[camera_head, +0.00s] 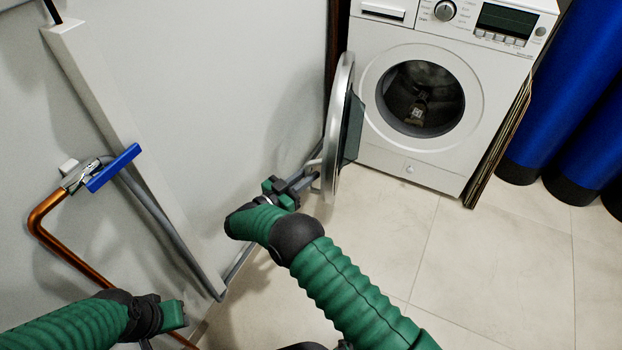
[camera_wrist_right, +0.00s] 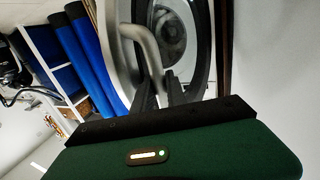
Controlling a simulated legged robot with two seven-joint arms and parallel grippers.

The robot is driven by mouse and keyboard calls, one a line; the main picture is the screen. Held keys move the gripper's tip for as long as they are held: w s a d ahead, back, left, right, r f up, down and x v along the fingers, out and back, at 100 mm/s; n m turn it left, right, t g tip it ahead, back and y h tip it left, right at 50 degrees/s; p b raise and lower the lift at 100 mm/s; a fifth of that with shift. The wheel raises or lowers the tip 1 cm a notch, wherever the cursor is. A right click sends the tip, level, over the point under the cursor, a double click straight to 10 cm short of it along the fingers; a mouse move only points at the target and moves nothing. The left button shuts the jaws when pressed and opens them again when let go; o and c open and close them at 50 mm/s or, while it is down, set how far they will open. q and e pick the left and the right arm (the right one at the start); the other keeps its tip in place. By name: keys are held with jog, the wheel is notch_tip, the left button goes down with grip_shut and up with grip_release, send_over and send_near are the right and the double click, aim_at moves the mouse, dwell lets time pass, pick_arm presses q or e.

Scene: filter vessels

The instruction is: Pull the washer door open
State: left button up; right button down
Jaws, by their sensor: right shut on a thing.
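The washer (camera_head: 437,165) is white and stands at the back right of the head view. Its round door (camera_head: 340,125) is swung wide open to the left, seen nearly edge-on, and the dark drum opening (camera_head: 420,98) is exposed. My right gripper (camera_head: 309,180) is at the outer side of the door, shut on the door handle (camera_head: 316,163). In the right wrist view the curved grey handle (camera_wrist_right: 145,45) runs down to the dark fingers (camera_wrist_right: 158,93). My left gripper (camera_head: 172,316) is low at the left, away from the washer; its fingers cannot be made out.
Blue filter vessels (camera_head: 565,95) stand right of the washer. Flat boards (camera_head: 500,140) lean against its right side. A wall with a copper pipe (camera_head: 50,240) and blue-handled valve (camera_head: 115,167) is at left. The tiled floor (camera_head: 480,260) before the washer is clear.

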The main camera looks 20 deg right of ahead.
jog(key=shift+w+d+r, duration=0.1)
jog(key=shift+d+r, duration=0.1)
jog(key=shift+r, duration=0.05)
jog(key=c, duration=1.6)
grip_release()
jog(key=shift+c, duration=0.2)
jog(key=o, duration=0.3)
jog(key=shift+f, duration=0.1)
